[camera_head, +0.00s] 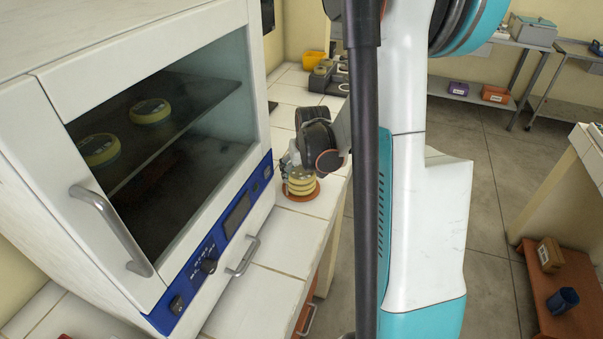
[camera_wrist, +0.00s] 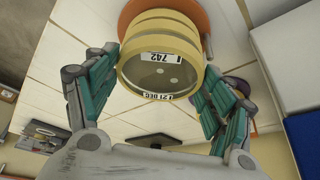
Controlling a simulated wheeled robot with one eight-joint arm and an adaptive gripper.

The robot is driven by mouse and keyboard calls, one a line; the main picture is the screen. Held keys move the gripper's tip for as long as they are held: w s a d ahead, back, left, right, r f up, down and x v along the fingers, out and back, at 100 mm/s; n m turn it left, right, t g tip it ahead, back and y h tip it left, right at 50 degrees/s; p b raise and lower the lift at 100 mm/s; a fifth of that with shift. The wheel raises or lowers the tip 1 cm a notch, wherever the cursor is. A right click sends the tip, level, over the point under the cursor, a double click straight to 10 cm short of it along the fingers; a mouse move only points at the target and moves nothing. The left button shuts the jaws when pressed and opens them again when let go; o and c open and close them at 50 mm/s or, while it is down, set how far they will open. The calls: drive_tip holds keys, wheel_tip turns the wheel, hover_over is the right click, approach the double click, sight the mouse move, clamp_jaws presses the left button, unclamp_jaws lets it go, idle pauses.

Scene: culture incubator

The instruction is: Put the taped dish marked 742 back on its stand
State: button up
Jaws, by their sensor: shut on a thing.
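The dish marked 742 (camera_wrist: 160,72) has yellow tape round its side and white labels reading 742 and 21 DEC. My gripper (camera_wrist: 158,62) is shut on it, with teal fingers on either side. More yellow-taped rings show behind it in a stack. The round orange stand (camera_wrist: 203,14) lies beyond them. In the head view, the yellow stack (camera_head: 300,184) is over the orange stand (camera_head: 293,197) on the tiled bench, with my gripper (camera_head: 294,160) at its top. I cannot tell whether the held dish touches the stack.
The white incubator (camera_head: 45,55) stands close on the left, its glass door shut. Two yellow-taped dishes (camera_head: 151,111) (camera_head: 99,149) are on its shelf. Bare tiles (camera_head: 270,285) lie in front.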

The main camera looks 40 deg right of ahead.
drive_tip(key=shift+f, duration=0.15)
drive_tip(key=o, duration=1.2)
drive_tip(key=p+v, duration=0.4)
drive_tip(key=v, duration=0.8)
drive_tip(key=shift+s, duration=0.1)
